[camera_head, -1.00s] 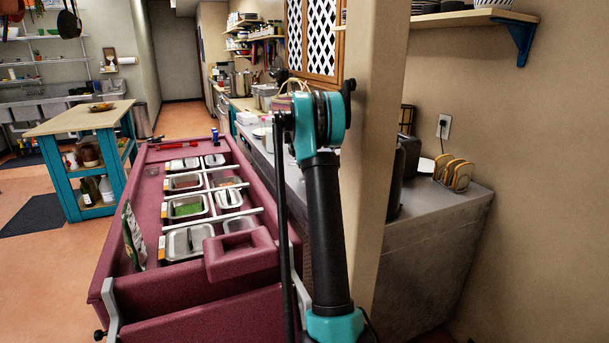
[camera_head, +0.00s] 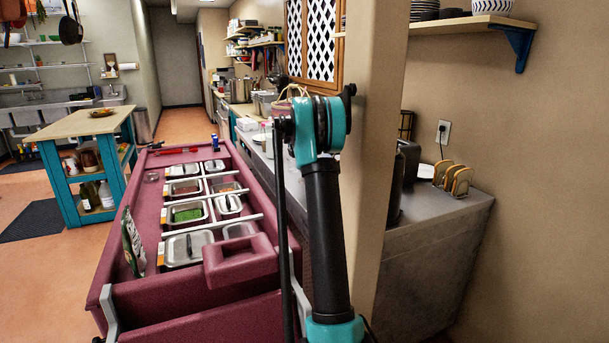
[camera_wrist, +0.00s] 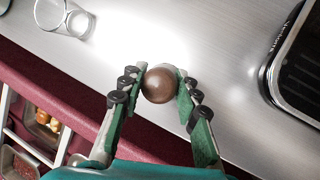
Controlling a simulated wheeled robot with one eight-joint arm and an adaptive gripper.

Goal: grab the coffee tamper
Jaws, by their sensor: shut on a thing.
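The coffee tamper (camera_wrist: 159,84) shows in the wrist view as a round, brown, ball-like top between my fingertips. Its lower part is hidden beneath the round top. My gripper (camera_wrist: 160,88) is shut on it, with one green-padded finger on each side. A steel counter surface lies below them. In the head view my arm reaches up and away at the middle right, and neither my gripper nor the tamper can be made out there.
A clear glass (camera_wrist: 62,18) stands on the counter at the upper left of the wrist view. A dark appliance (camera_wrist: 298,65) is at the right. The maroon food bar (camera_head: 150,215) with several metal pans runs beside the counter. A wooden toast rack (camera_head: 455,180) stands at the right.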

